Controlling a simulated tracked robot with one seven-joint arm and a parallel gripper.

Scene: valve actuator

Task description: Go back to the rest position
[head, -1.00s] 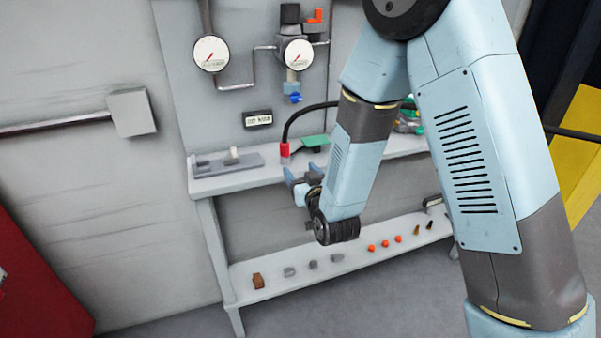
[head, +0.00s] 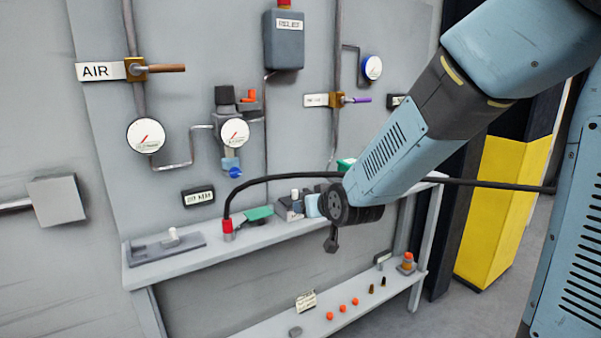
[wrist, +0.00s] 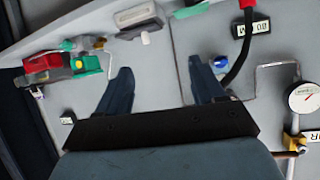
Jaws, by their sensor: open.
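My gripper shows in the wrist view (wrist: 163,88) with its two dark fingers spread apart and nothing between them. In the head view my pale blue arm comes down from the upper right, and its wrist end is in front of the right part of the grey shelf (head: 225,244). The fingers are mostly hidden there behind the wrist.
A black hose with a red end (head: 228,230) arcs over the shelf behind my wrist. A grey fixture (head: 165,247) sits at the shelf's left. Gauges (head: 146,136), a relief box (head: 285,40) and valve handles (head: 165,68) are on the wall. Small parts (head: 343,308) line the lower shelf.

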